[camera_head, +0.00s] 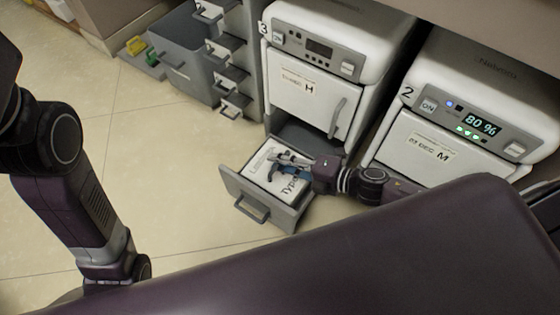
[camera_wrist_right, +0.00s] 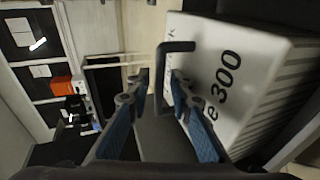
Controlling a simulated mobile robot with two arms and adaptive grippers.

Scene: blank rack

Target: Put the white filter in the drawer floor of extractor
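The white filter (camera_head: 262,160) is a white block with dark lettering, inside the pulled-out grey drawer (camera_head: 284,219) of the extractor marked 3 (camera_head: 305,95). Whether it rests on the drawer floor cannot be told. In the right wrist view the filter (camera_wrist_right: 255,85) shows ribbed sides, "300" lettering and a black handle (camera_wrist_right: 176,47). My right gripper (camera_head: 279,171) is over the filter. In the wrist view, its blue fingers (camera_wrist_right: 160,88) stand apart, with the handle between or just beyond their tips; contact is not clear. My left arm shows at the left, but its gripper does not.
A second extractor marked 2 (camera_head: 420,148), with a lit "80 %" display, stands to the right. A grey cabinet with several open drawers (camera_head: 232,103) stands behind left. Yellow and green items (camera_head: 140,48) lie further back. The tiled floor (camera_head: 170,190) left of the drawer is clear.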

